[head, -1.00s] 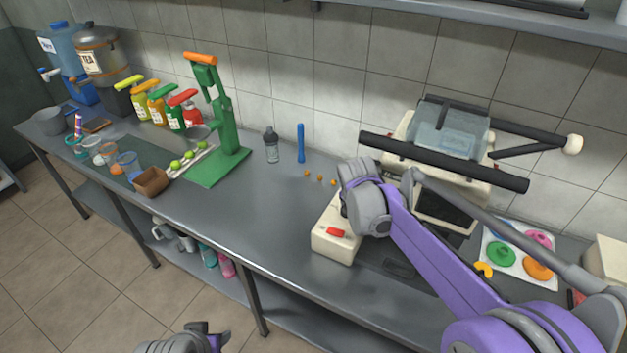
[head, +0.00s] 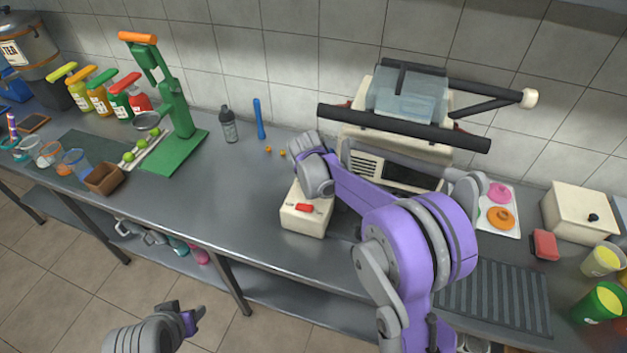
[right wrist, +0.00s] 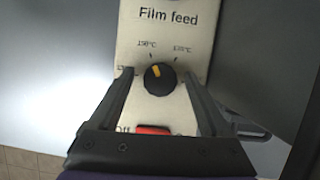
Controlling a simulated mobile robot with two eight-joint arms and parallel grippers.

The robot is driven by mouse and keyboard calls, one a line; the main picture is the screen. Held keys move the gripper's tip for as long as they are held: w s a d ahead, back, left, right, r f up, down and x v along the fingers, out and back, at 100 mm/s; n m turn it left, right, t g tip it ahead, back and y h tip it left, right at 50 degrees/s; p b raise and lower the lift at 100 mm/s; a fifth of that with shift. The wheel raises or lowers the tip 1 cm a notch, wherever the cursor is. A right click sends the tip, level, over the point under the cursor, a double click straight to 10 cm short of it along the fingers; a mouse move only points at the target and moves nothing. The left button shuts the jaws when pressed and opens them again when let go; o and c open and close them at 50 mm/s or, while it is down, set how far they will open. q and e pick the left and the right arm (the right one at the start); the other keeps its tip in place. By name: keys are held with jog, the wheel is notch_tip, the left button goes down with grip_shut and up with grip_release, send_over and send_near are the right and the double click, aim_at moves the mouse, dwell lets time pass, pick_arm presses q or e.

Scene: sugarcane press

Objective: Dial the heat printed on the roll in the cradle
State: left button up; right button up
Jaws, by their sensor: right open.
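The heat knob (right wrist: 159,79) is a round black dial with a yellow pointer mark, on a cream control box (head: 302,222). Its mark points up and slightly left, near the upper-left printed temperature; the left label is partly covered by a finger. My right gripper (right wrist: 158,76) is open, one finger on each side of the knob, with gaps visible. In the head view my right wrist hides the knob. A translucent bluish roll (head: 408,95) sits in the cradle of the cream sealing machine (head: 395,146); no print on it is readable. My left gripper (head: 188,318) is low, off the counter's front.
A red switch (right wrist: 153,130) is below the knob, between the fingers; it also shows in the head view (head: 304,208). A dark bar (head: 400,128) crosses the machine's front. A bottle (head: 229,126) and green press (head: 175,125) stand left.

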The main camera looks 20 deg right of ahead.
jog(key=shift+s, duration=0.2)
jog(key=shift+w, duration=0.15)
jog(key=c, duration=0.7)
grip_shut()
